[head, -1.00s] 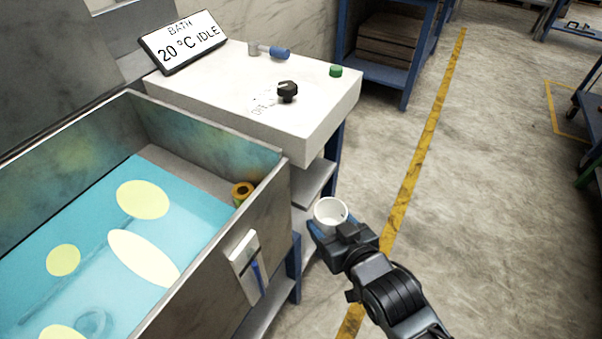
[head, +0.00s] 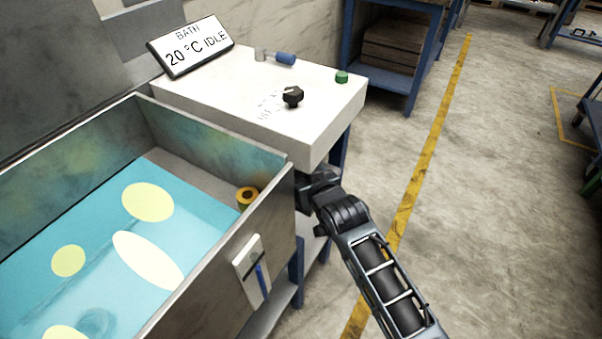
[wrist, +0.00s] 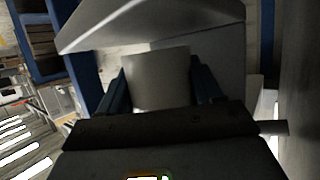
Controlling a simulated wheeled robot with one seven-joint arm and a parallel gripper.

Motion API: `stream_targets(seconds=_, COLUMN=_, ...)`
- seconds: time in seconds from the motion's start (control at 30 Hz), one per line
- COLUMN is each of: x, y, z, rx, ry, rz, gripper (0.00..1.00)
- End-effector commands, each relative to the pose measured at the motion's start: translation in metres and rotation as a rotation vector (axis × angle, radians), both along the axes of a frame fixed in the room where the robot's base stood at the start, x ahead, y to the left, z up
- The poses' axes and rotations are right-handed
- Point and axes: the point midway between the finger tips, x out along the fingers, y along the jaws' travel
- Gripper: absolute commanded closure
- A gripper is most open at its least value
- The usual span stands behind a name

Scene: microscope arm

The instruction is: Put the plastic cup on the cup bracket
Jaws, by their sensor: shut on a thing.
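My gripper (wrist: 158,72) is shut on the white plastic cup (wrist: 157,86), with a blue finger on each side of it in the wrist view. In the head view, the back of my gripper (head: 316,184) shows beside the bath's right wall, below the white control box. The fingers and cup are hidden there. A pale, angled plate-like surface (wrist: 160,17) lies beyond the cup in the wrist view. I cannot tell whether it is the cup bracket, or whether the cup touches it. No cup bracket is clearly identifiable in the head view.
The water bath's metal wall (head: 268,215) stands close left of my gripper. The white control box (head: 320,120) overhangs it, with a black knob (head: 293,97) on top. A white holder (head: 252,270) is on the bath's outer wall. Open floor (head: 490,210) lies right.

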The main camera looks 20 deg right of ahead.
Motion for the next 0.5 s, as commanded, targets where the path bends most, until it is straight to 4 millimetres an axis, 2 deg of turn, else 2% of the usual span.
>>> stream_targets(seconds=0.1, x=0.021, y=0.000, z=0.001, rx=0.000, ry=-0.002, rz=0.000, gripper=0.66)
stream_targets(seconds=0.2, x=0.017, y=0.000, z=-0.013, rx=0.000, ry=0.002, rz=0.000, gripper=0.66)
stream_targets(seconds=0.5, x=0.017, y=0.000, z=-0.015, rx=0.000, ry=-0.001, rz=0.000, gripper=0.66)
